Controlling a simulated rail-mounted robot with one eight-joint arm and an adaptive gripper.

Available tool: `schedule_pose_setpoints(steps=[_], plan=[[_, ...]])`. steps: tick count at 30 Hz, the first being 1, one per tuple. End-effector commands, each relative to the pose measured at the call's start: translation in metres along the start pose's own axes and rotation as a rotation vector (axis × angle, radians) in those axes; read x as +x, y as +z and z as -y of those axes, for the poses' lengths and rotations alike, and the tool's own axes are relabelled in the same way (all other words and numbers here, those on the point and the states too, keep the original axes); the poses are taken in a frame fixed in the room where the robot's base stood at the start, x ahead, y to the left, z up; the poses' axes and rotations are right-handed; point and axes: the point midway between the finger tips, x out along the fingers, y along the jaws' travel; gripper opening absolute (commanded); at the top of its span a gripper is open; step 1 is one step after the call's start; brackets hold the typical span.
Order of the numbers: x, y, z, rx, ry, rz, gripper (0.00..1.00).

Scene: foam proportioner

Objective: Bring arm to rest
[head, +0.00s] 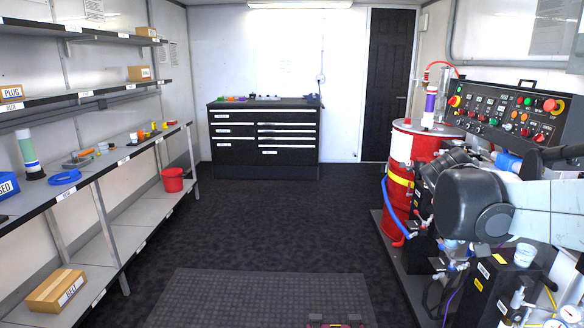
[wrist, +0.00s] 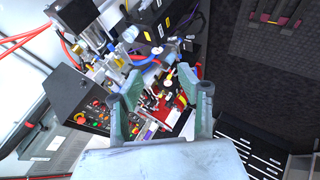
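My gripper (wrist: 160,80) shows in the wrist view with its two grey-green fingers spread apart. Nothing is between the fingertips, so it is open and empty. Beyond the fingers are the machine's hoses, fittings and the red drum (wrist: 168,112), seen tilted. In the head view my arm, with a dark rounded joint and a pale link, reaches in from the right edge in front of the machine. My gripper cannot be made out in the head view.
The control panel (head: 514,113) and red drum (head: 402,155) stand at the right, close to my arm. Shelves (head: 96,180) line the left wall, with a red bucket (head: 172,180). A black drawer cabinet (head: 264,135) stands at the back. The middle floor (head: 270,225) is clear.

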Motion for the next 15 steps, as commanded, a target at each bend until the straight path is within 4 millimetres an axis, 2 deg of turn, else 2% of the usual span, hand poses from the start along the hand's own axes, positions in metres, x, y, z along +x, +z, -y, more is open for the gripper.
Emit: schedule_pose_setpoints(steps=[1,3,15], plan=[[-0.015,0.01,0.007,0.01,-0.034,-0.012,0.36],[-0.032,0.021,0.019,0.025,-0.083,-0.029,0.36],[-0.115,0.097,0.09,0.122,-0.363,-0.112,0.36]])
